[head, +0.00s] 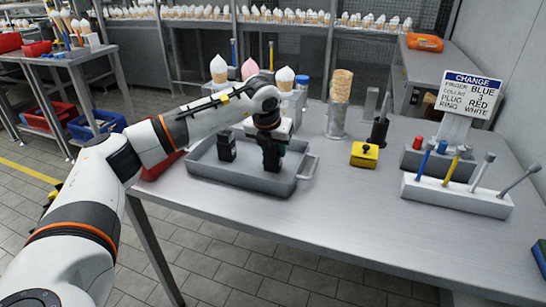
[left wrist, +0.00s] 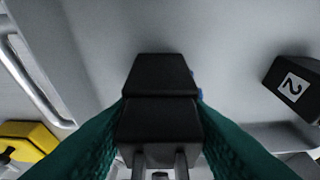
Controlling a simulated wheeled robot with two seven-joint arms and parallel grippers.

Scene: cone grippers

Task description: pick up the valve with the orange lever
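I see no valve and no orange lever in either view. My left gripper (head: 270,148) reaches down into the grey tray (head: 245,180) on the steel table. In the left wrist view its teal fingers (left wrist: 162,110) press against both sides of a black block (left wrist: 160,75). The block also shows in the head view (head: 271,160); I cannot tell whether it is clear of the tray floor. A second black block (head: 227,146) stands apart in the tray; the left wrist view shows it with a white label "2" (left wrist: 292,88). My right gripper is not in view.
A yellow block (head: 364,155) sits right of the tray. A white rack of coloured rods (head: 455,195) and a sign (head: 468,95) stand further right. Cones (head: 219,70) stand behind my arm. The table front (head: 370,215) is clear.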

